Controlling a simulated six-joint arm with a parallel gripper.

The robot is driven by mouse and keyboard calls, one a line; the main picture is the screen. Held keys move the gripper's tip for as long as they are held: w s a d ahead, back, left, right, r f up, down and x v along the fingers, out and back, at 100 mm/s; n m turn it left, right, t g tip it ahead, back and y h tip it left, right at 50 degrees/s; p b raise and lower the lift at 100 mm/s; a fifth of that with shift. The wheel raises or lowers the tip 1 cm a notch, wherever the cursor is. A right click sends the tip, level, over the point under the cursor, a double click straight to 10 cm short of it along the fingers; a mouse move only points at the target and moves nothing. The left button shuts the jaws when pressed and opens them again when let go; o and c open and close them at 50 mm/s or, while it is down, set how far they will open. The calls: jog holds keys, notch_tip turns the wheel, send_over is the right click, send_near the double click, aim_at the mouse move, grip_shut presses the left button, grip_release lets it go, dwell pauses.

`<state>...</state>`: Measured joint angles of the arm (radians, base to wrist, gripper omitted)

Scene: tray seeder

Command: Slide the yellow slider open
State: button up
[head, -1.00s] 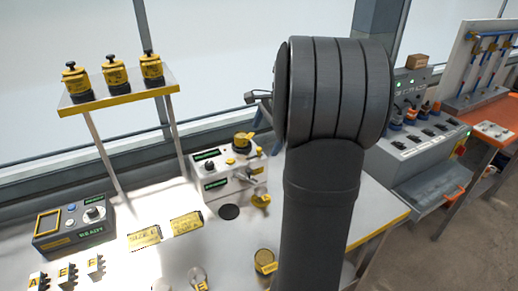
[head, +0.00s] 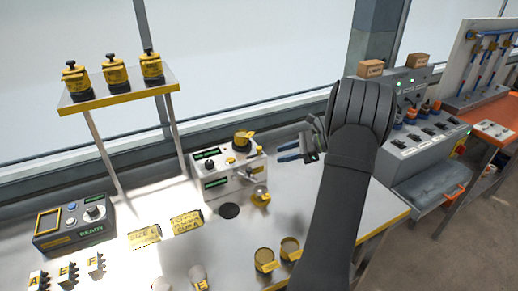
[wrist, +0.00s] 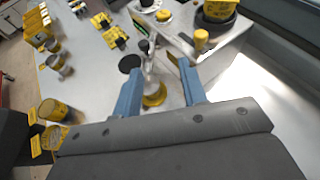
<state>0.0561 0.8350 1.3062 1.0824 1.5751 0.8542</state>
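A yellow hopper (head: 243,138) rises from the seeder's top near the knob. A raised shelf (head: 120,99) with several yellow-black jars stands left. Yellow-lidded cans (head: 265,255) stand at the front right of the bench. A control box (head: 75,232) sits far left.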

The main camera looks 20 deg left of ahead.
aim_at(259, 148)
jog(key=w+d+f+m+t+y, duration=0.3)
jog(key=w+d+m+y, duration=0.15)
jog(key=d, duration=0.25)
jog(key=shift+n+y, duration=0.25)
jog(key=shift+n, duration=0.2)
jog(key=a, duration=1.7)
jog(key=shift+s+a+f, duration=0.15)
jog(key=shift+a+f, duration=0.05)
jog(key=shift+a, duration=0.1)
grip_shut()
